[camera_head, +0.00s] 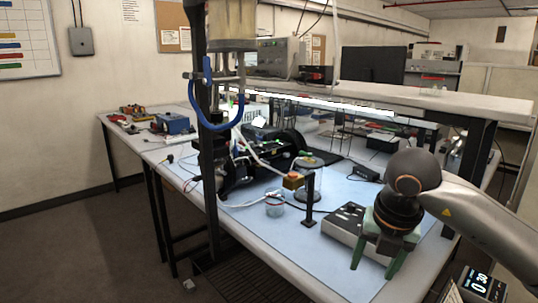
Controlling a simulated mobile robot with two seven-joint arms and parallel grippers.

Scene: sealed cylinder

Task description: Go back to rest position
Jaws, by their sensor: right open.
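My right gripper (374,266) points down over the right part of the work table (250,232). Its two green fingers are spread apart with nothing seen between them. My right arm comes in from the right edge. My left gripper is not in view.
A light box with a dark panel (343,222) sits beside and partly behind my right gripper. A short black post (309,195) stands left of it. A tall stand (206,150) with a blue tube (210,112) rises at the table's left edge. The floor at left is open.

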